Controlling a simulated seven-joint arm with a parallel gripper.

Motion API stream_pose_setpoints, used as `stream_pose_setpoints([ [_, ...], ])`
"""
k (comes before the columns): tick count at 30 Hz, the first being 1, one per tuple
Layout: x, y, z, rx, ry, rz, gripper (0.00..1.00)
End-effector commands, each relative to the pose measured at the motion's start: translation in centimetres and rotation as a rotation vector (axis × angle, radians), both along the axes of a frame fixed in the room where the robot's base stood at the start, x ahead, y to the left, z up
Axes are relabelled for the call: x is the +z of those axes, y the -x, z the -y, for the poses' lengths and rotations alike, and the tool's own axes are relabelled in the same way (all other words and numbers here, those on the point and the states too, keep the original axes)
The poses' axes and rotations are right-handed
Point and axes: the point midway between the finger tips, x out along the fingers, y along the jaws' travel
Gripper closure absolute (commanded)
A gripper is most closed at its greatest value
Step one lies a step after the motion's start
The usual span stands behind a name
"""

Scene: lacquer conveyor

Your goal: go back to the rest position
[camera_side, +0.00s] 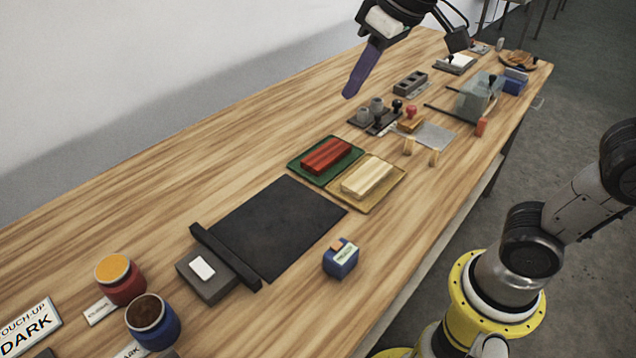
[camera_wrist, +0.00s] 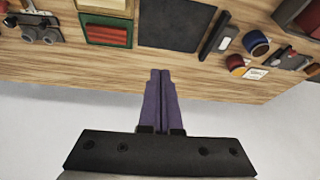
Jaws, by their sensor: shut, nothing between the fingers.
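My gripper (camera_side: 348,94) has purple fingers and is raised above the far side of the wooden table (camera_side: 140,193). It points down and is clear of everything on the table. In the wrist view my gripper (camera_wrist: 160,72) shows its two fingers pressed together with nothing between them. Past the fingertips lie the table's edge and the objects on it.
A black mat (camera_side: 275,225) lies mid-table. Beside it are a green tray (camera_side: 297,165) with a red block (camera_side: 326,156) and a yellow tray (camera_side: 398,178) with pale wood. Paint jars (camera_side: 120,280) stand at the front left, a blue box (camera_side: 341,260) near the right edge.

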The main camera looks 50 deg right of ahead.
Motion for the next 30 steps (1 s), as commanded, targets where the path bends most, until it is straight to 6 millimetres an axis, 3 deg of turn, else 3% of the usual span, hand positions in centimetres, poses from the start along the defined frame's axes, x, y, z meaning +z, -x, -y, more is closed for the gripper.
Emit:
stream_pose_setpoints([
  [1,-0.1,2.1,1.3,-0.028,-0.001,0.025,1.00],
  [6,-2.3,8.5,4.2,-0.097,0.004,0.082,1.00],
  [12,-7.1,13.7,5.4,-0.125,0.017,0.096,1.00],
  [18,-10.1,15.0,5.4,-0.104,0.028,0.056,1.00],
  [30,-10.1,14.9,5.4,-0.104,0.028,0.057,1.00],
])
